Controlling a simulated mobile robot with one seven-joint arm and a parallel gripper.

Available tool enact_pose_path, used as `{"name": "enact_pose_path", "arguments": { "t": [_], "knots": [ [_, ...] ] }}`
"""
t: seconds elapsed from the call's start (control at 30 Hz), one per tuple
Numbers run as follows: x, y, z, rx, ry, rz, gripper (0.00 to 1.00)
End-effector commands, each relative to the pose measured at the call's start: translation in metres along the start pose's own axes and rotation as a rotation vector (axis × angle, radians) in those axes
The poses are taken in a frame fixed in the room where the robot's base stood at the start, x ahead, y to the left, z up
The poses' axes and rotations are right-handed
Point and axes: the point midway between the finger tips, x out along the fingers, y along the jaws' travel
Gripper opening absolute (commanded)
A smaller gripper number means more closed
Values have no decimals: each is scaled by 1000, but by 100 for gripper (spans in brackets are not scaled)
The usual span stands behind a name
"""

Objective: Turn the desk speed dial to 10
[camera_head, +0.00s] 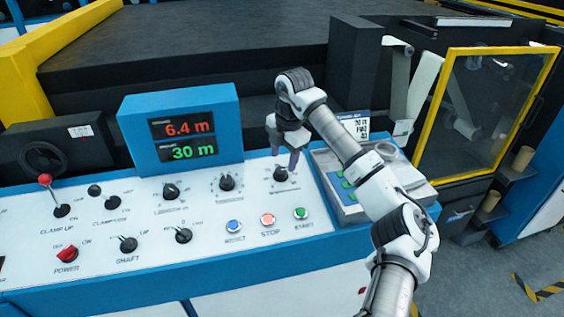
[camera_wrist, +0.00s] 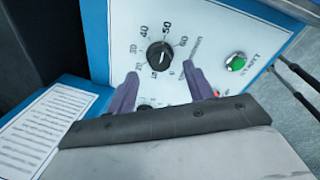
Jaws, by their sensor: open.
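A black dial (camera_head: 280,174) sits at the right of the white panel, just under my gripper. Its label is too small to read in the head view. The wrist view shows a black dial (camera_wrist: 160,55) ringed by numbers, with 40, 50 and 60 along the far side. My gripper (camera_wrist: 163,88) is open and empty. Its two purple fingers stand apart, with the dial seen between and beyond their tips. In the head view my gripper (camera_head: 287,158) hangs above the dial; contact cannot be told.
Another scaled dial (camera_head: 227,182) stands to the left. Green (camera_head: 301,213), red (camera_head: 268,219) and blue (camera_head: 233,227) buttons sit nearer the front. A blue display box (camera_head: 180,122) reads 6.4 m and 30 m. A grey tray (camera_head: 329,163) lies right of the dial, beside my arm.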

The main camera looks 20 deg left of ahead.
Motion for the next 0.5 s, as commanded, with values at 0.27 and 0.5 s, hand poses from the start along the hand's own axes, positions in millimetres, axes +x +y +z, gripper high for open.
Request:
{"name": "enact_pose_path", "arguments": {
  "t": [0.27, 0.5],
  "knots": [
    [37, 0, 0, -1, 2, 0, 52],
    [45, 0, 0, -2, 0, 1, 52]
  ]
}}
